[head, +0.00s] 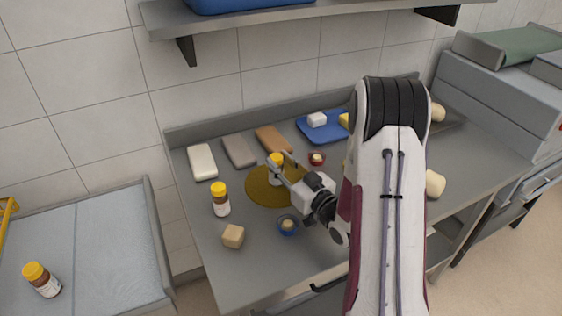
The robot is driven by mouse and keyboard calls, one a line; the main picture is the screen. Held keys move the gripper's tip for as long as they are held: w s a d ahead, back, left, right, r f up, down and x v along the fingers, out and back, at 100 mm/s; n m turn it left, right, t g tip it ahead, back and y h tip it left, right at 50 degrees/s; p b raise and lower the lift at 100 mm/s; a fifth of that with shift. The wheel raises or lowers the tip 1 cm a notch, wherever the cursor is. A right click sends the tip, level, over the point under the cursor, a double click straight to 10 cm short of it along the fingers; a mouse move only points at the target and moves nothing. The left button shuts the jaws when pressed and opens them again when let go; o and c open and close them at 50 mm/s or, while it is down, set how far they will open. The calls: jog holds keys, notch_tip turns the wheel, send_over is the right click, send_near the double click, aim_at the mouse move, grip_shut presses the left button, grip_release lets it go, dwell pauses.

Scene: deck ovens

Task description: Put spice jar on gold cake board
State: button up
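A yellow-lidded jar (276,161) with a pale body or label stands upright at the gold cake board (258,196). Its base looks to be over the board's far part; whether it touches is too small to tell. My gripper (279,163) reaches in from the right, its two fingers on either side of this jar. Whether they press on it cannot be made out. Part of the jar is hidden by a finger. Another yellow-lidded brown jar (220,200) stands upright just left of the board. A third such jar (42,280) is on the separate left surface.
A blue bowl (288,226) and a wooden cube (233,236) are in front of the board. A red bowl (317,160), several loaf-like blocks (202,162) and a blue tray (313,134) lie behind. My arm hides the table's right-middle part. A shelf (270,19) hangs above.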

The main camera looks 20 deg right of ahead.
jog(key=o, duration=0.3)
jog(key=shift+o, duration=0.2)
jog(key=shift+r, duration=0.2)
jog(key=s+d, duration=0.2)
jog(key=s, duration=0.9)
jog(key=shift+s, duration=0.4)
jog(key=shift+w, duration=0.15)
